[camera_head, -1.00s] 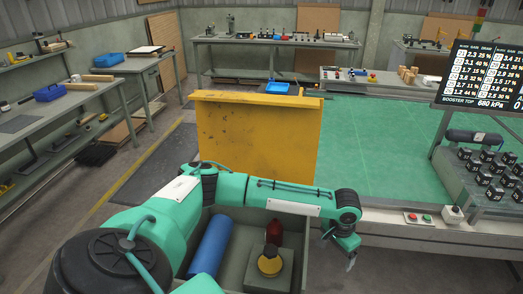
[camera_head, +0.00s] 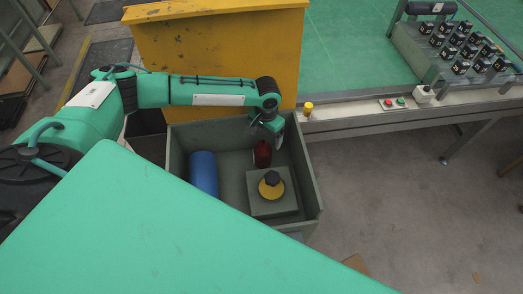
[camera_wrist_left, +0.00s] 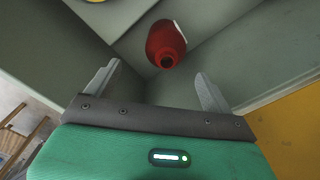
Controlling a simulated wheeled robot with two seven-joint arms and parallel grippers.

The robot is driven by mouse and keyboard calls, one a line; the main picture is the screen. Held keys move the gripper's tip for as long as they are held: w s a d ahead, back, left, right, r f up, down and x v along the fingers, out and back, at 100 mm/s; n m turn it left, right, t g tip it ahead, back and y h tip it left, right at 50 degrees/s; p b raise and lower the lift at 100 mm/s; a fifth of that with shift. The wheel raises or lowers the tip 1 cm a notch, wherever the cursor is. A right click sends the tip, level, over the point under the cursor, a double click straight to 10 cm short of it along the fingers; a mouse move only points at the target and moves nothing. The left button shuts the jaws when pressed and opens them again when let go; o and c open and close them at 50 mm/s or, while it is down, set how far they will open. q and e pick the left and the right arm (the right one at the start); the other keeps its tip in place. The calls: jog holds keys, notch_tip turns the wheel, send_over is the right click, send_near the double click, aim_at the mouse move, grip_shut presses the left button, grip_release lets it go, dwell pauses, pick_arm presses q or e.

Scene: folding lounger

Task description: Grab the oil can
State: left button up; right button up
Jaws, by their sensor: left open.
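A red can (camera_head: 262,154) with a rounded body, which looks like the oil can, stands in the grey bin near its back wall. In the left wrist view, the red can (camera_wrist_left: 166,45) shows its dark round top and a pale label, beyond and between the fingertips. My left gripper (camera_head: 278,138) hangs above the bin, just right of the can in the head view. Its fingers (camera_wrist_left: 158,80) are spread apart with nothing between them, and the can is not touched. My right gripper is not in view.
The grey bin (camera_head: 313,195) also holds a blue cylinder (camera_head: 204,174) on the left and a yellow item with a black knob (camera_head: 271,185) on a grey block. A yellow panel (camera_head: 215,60) stands behind. The bin walls are close around the gripper.

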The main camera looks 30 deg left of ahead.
aim_at(263, 142)
pick_arm(q)
jog(key=shift+a+f, duration=0.2)
jog(key=shift+f, duration=0.85)
jog(key=f, duration=0.1)
jog(key=f+p, duration=0.1)
jog(key=f, duration=0.1)
jog(key=shift+s+a+f+p, duration=0.15)
jog(key=shift+a+f+p, duration=0.1)
jog(key=shift+a+p, duration=0.05)
jog(key=shift+f, duration=0.7)
jog(key=shift+c, duration=0.8)
jog(key=c, duration=1.1)
jog(key=shift+r, duration=0.1)
jog(key=c, duration=0.3)
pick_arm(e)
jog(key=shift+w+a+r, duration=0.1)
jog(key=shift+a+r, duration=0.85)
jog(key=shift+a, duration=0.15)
